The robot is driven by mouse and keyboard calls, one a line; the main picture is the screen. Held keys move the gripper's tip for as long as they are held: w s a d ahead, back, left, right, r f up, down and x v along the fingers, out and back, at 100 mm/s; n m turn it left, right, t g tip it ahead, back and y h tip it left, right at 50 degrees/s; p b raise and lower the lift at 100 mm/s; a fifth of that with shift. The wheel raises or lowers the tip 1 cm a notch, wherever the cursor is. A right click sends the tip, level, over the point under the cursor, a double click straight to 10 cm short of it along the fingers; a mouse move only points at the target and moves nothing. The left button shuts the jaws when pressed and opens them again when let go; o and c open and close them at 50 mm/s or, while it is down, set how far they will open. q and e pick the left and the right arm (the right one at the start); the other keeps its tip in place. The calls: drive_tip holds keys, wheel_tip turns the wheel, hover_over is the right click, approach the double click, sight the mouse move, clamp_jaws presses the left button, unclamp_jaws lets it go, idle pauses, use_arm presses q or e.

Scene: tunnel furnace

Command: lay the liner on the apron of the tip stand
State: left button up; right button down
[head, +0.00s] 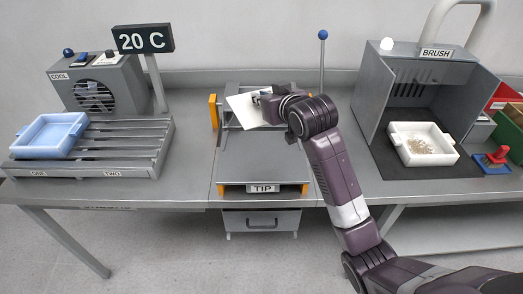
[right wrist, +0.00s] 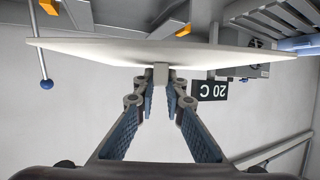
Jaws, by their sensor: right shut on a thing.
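The liner is a thin white sheet (head: 240,110) above the back of the tip stand. My right gripper (head: 264,97) is shut on it and hides part of its right side. In the right wrist view the liner (right wrist: 100,50) spans the picture nearly edge-on, and the fingers (right wrist: 161,82) pinch a small pale block at its edge. The tip stand (head: 255,155) is a grey frame with yellow-orange end pieces and a TIP label at its front. Its flat grey front part shows bare. Whether the liner touches the stand I cannot tell. My left gripper is not in view.
A blue tray (head: 48,136) sits on the slatted rack (head: 120,150) at left, by the COOL fan box (head: 70,75). A white tray (head: 422,138) with small pieces stands in the BRUSH booth (head: 365,95). A blue-knobbed rod (head: 322,60) rises behind the stand.

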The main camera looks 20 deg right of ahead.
sight(262, 154)
wheel_tip(262, 154, down, 19)
drive_tip(key=shift+s+d+r+p, duration=0.1)
drive_tip(key=shift+r+p, duration=0.1)
drive_tip(key=shift+p, duration=0.7)
drive_tip(key=c, duration=2)
unclamp_jaws()
drive_tip(key=b+v, duration=0.1)
drive_tip(key=v, duration=1.1)
drive_tip(key=shift+d+r, duration=0.1)
drive_tip(key=shift+r, duration=0.05)
